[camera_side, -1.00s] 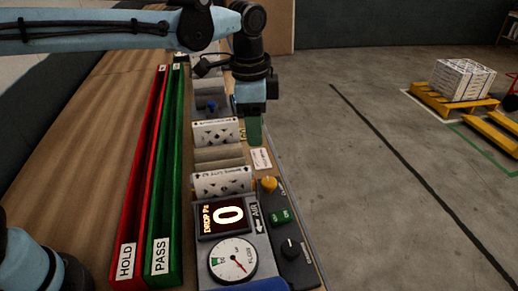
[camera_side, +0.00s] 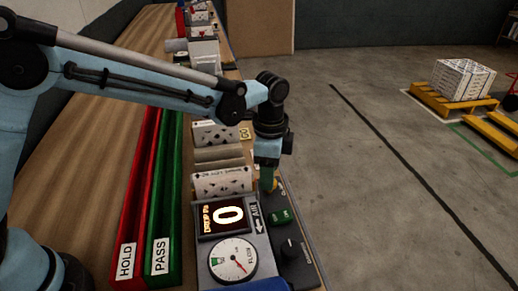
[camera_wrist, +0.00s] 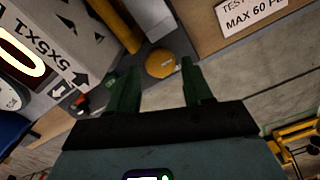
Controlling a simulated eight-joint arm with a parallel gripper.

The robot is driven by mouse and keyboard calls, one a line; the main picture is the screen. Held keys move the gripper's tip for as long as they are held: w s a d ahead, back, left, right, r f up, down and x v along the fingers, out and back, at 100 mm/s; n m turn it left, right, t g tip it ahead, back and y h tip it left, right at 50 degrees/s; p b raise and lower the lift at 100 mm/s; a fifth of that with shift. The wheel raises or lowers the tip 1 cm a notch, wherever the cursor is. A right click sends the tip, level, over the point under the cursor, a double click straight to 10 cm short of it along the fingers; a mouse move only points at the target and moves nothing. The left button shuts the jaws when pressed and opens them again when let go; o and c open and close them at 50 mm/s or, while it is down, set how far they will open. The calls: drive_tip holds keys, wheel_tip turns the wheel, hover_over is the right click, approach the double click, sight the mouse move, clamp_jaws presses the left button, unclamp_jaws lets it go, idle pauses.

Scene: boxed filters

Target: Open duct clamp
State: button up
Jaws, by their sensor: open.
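A round yellow knob (camera_wrist: 160,63) sits on the dark side panel of the test unit, with a yellow bar (camera_wrist: 116,24) running beside it in the wrist view. I cannot tell from these frames how the duct clamp is set. My gripper (camera_wrist: 152,80) has its green fingers spread and empty, with the knob showing between and just beyond the tips. In the side view my gripper (camera_side: 267,184) points down at the knob and hides most of it. Whether the fingers touch it is unclear.
A display reading 0 (camera_side: 222,217) and a round gauge (camera_side: 233,260) stand in front. White filter boxes (camera_side: 222,184) lie behind them. Red HOLD (camera_side: 127,250) and green PASS (camera_side: 161,250) channels run left.

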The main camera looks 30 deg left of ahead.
drive_tip(key=shift+f, duration=1.05)
drive_tip(key=c, duration=0.8)
